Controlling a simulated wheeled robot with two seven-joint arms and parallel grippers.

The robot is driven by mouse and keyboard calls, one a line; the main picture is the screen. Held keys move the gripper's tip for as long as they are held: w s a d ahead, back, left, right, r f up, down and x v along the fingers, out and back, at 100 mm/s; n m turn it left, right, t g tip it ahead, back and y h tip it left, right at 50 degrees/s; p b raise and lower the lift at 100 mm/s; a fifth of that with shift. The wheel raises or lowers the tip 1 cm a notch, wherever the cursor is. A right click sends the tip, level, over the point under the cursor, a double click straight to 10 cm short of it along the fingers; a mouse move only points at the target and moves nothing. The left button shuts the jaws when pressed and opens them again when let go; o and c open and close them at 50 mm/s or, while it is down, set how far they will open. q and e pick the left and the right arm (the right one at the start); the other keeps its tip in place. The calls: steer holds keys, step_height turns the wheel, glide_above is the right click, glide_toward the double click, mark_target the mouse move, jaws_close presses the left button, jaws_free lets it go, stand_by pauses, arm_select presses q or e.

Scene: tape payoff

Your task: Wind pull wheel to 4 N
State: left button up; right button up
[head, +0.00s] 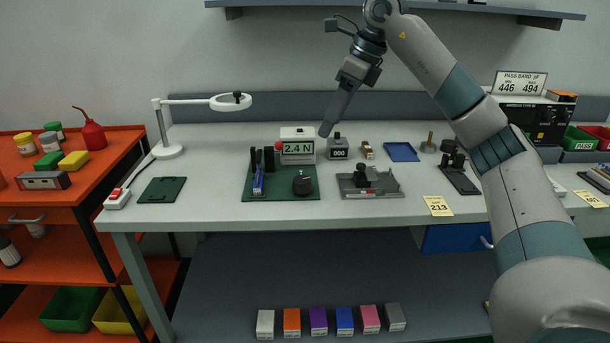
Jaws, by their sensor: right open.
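A white display box (298,147) with a red lamp or button at its left side reads "2.4 N" at the back of a green base plate (283,191). A round black knob (302,184), which looks like the pull wheel, sits at the plate's front right. A blue piece (257,182) and black upright posts (268,158) stand on the plate's left part. My right gripper (326,130) hangs above the table, just right of the display box and apart from the knob. It is seen side-on and holds nothing that I can see. My left gripper is out of view.
A grey block marked "800" (338,149) stands right of the display. A grey fixture (369,185) sits right of the knob. A lamp (168,150) and dark green pad (162,190) are at left, a blue tray (401,152) further right. The table's front strip is mostly clear.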

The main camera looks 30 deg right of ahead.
mark_target(303, 179)
steer(key=shift+f, duration=0.1)
steer(key=x, duration=1.7)
steer(key=shift+w+f, duration=0.1)
steer(key=shift+f, duration=0.05)
steer(key=c, duration=1.1)
